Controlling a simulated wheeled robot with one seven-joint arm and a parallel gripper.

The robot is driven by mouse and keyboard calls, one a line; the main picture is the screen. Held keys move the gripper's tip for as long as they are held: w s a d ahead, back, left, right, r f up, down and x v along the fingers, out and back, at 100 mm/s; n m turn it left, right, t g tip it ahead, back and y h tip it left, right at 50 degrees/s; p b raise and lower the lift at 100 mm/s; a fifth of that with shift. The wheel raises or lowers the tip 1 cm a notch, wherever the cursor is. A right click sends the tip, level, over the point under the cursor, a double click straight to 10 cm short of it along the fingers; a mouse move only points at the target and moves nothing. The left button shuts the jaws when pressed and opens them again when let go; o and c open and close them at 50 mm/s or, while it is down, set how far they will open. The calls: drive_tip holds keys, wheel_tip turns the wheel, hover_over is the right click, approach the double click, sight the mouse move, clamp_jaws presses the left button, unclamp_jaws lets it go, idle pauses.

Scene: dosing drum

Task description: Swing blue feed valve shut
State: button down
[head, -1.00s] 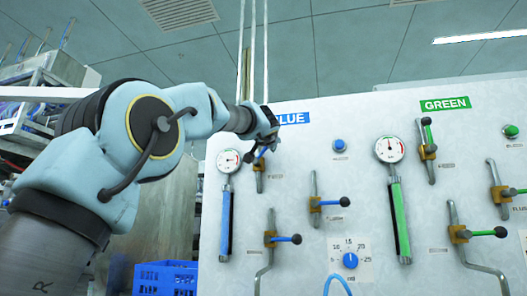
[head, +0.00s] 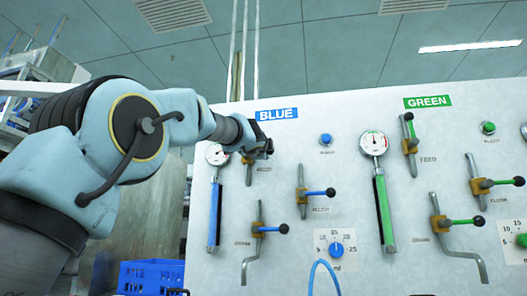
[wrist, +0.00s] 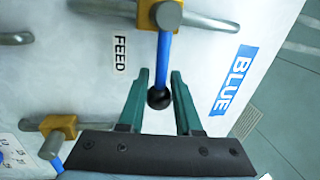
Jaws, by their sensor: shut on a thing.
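The blue feed valve shows large in the wrist view, with a brass body, a blue lever (wrist: 164,58) and a black ball end (wrist: 159,98). The word FEED is printed beside it. The lever stands crosswise to its metal pipe. My gripper (wrist: 160,88) has its two teal fingers on either side of the lever's ball end and is shut on it. In the head view my gripper (head: 264,147) is at the upper left of the panel, in front of the feed valve (head: 249,161) below the BLUE sign. The lever is mostly hidden there.
Below are two other blue-handled valves (head: 319,192) (head: 270,229), their levers pointing right. A gauge (head: 216,154) with a blue column stands just left. Green-side valves (head: 409,130) are further right. A blue crate (head: 158,277) sits at lower left.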

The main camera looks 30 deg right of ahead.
drive_tip(key=shift+s+d+f+m, duration=0.25)
drive_tip(key=shift+f+m, duration=0.1)
drive_tip(key=shift+m, duration=0.25)
drive_tip(key=c, duration=0.8)
unclamp_jaws()
drive_tip(key=shift+c, duration=0.2)
drive_tip(key=shift+o, duration=1.2)
drive_tip(key=shift+w, duration=0.1)
drive_tip(key=shift+a, duration=0.1)
drive_tip(key=shift+s+a+f+b, duration=0.1)
drive_tip(key=shift+s+a+b, duration=0.15)
drive_tip(key=shift+b, duration=0.1)
drive_tip(key=b+v, duration=0.4)
drive_tip(key=v, duration=0.6)
drive_tip(key=shift+b, duration=0.35)
drive_tip(key=shift+a, duration=0.1)
